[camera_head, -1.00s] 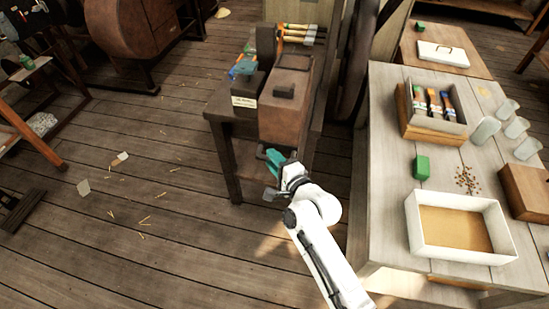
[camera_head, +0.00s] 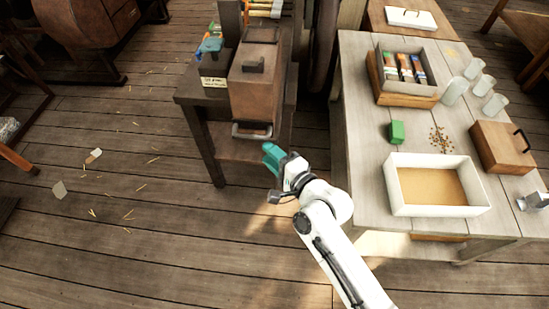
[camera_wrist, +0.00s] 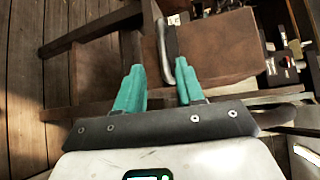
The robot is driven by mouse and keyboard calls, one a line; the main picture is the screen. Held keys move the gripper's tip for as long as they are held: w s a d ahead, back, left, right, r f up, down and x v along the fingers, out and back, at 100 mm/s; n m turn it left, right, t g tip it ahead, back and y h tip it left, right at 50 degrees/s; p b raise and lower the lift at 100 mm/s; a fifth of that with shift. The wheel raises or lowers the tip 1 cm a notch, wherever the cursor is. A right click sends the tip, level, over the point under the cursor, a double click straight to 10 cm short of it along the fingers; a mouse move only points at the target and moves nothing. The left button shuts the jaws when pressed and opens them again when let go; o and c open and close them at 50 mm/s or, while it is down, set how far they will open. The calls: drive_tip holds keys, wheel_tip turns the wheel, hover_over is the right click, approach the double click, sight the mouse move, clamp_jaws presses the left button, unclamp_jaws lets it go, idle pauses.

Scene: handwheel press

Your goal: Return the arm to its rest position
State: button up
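My gripper (camera_head: 272,158) has teal fingers and is at the end of my white arm, in front of the dark wooden stand. In the wrist view the two teal fingertips (camera_wrist: 161,78) are apart with nothing between them. The gripper is empty and apart from the brown box (camera_head: 254,85) on the stand. A metal handle (camera_head: 251,131) shows at the box's near lower edge, just beyond the fingers; it also shows in the wrist view (camera_wrist: 163,50), near the fingertips.
The dark stand (camera_head: 205,150) is close ahead of the gripper. The plank floor at left is mostly clear, with scraps.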

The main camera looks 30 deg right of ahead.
drive_tip(key=shift+s+d+r, duration=0.1)
drive_tip(key=shift+s, duration=0.6)
drive_tip(key=s+d+f+n+g, duration=0.1)
drive_tip(key=s+f+n+g, duration=0.25)
drive_tip(key=s+n, duration=0.25)
drive_tip(key=s+f+n+g, duration=0.3)
drive_tip(key=s+n+g, duration=0.2)
drive_tip(key=s, duration=0.2)
drive_tip(key=s+d+n+g+h, duration=0.1)
drive_tip(key=s+d+n+g, duration=0.1)
drive_tip(key=s, duration=0.5)
drive_tip(key=s+d+n+g+h, duration=0.2)
drive_tip(key=s+d+n+g, duration=0.1)
drive_tip(key=s, duration=0.5)
drive_tip(key=shift+r+n+g, duration=0.35)
drive_tip(key=shift+n+g, duration=0.35)
drive_tip(key=shift+g, duration=0.05)
